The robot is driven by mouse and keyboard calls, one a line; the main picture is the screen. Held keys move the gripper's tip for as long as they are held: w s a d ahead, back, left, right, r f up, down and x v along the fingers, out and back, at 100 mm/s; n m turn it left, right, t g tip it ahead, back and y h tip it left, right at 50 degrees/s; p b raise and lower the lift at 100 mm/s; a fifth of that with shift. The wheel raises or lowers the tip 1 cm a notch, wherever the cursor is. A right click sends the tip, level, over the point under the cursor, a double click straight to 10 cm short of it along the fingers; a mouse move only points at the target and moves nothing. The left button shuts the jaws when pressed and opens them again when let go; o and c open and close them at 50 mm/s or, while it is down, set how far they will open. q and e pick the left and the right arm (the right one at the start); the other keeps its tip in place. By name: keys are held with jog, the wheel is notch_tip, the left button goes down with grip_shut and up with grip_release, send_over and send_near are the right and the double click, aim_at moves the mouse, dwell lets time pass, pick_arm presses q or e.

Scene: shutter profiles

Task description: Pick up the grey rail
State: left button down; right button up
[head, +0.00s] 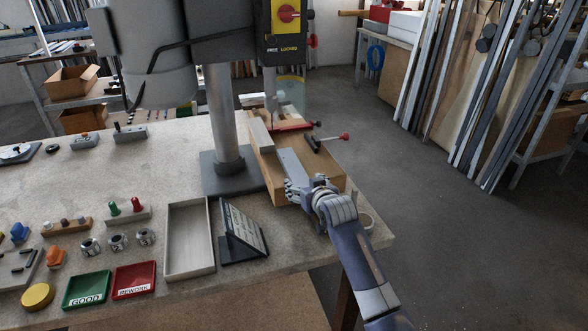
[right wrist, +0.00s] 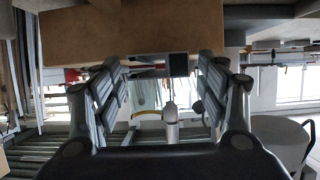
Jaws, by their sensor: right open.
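The grey rail (head: 290,162) lies on the wooden jig (head: 268,174) at the right side of the bench, sloping towards me. My right gripper (head: 298,188) is at the rail's near end. In the right wrist view, my right gripper (right wrist: 160,95) is open, its two fingers wide apart. What looks like the rail's square end (right wrist: 179,65) shows between them, beside the brown wood. I cannot tell whether the fingers touch the rail. My left gripper is not in view.
A drill press with a grey column (head: 221,115) stands just left of the jig. A black-handled lever (head: 325,142) with a red knob is behind it. A tilted sign (head: 242,230) and an empty tray (head: 189,240) sit at the left. Open floor (head: 440,240) lies right of the bench.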

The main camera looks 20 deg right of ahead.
jog(key=shift+w+f, duration=0.2)
jog(key=shift+w, duration=0.25)
jog(key=c, duration=1.2)
jog(key=shift+r, duration=0.15)
